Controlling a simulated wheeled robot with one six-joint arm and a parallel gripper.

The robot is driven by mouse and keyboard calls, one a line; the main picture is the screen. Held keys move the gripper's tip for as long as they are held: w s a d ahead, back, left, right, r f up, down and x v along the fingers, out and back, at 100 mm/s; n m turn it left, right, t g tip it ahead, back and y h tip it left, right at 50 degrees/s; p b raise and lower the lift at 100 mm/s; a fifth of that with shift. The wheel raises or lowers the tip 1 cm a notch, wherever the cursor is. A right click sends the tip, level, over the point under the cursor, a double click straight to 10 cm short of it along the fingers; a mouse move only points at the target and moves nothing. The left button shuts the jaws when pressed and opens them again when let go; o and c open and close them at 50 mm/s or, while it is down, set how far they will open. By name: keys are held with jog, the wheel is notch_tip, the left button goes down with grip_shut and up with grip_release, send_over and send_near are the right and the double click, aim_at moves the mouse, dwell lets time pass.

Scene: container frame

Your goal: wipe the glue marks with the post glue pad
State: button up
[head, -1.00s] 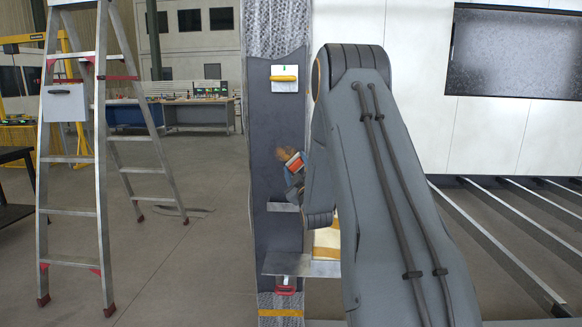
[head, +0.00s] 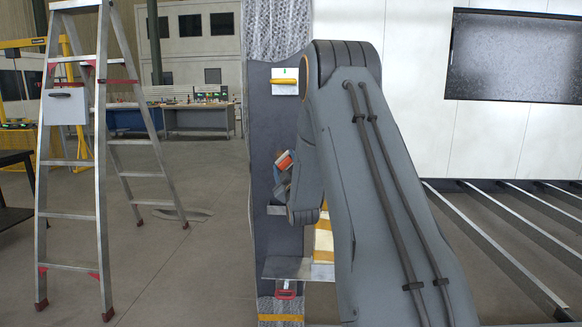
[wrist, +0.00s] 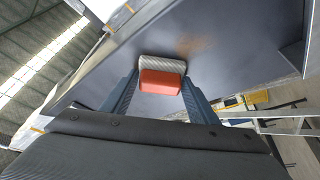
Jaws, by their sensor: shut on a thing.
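The post glue pad (wrist: 162,80) is an orange-red block with a pale ribbed pad on its far side. My gripper (wrist: 160,88) is shut on it, one blue-grey finger on each side. In the wrist view the pad is at or very near the dark face of the post (wrist: 110,85); I cannot tell if it touches. A faint brown glue mark (wrist: 195,43) shows on that face, beyond the pad and to its right. In the head view the orange pad (head: 284,160) is in front of the post (head: 268,130), partly hidden by my arm, and no mark is clear there.
A white plate with a yellow handle (head: 285,82) is high on the post. A metal shelf (head: 285,268) and a red handle (head: 286,293) are low on it. A stepladder (head: 100,160) stands left, with open floor between. Metal rails (head: 500,235) lie right.

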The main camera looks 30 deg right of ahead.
jog(key=shift+w+a+b, duration=0.3)
jog(key=shift+w+a, duration=0.3)
jog(key=shift+a, duration=0.3)
jog(key=shift+w+a+b, duration=0.3)
jog(key=shift+w+a, duration=0.25)
jog(key=shift+a, duration=0.35)
jog(key=s+a+p, duration=0.1)
jog(key=s+a, duration=0.2)
jog(key=s, duration=0.2)
jog(key=shift+a, duration=0.15)
jog(key=shift+s, duration=0.1)
jog(key=shift+s+a, duration=0.85)
jog(key=shift+s, duration=0.3)
jog(key=shift+d+p, duration=0.1)
jog(key=shift+p, duration=0.3)
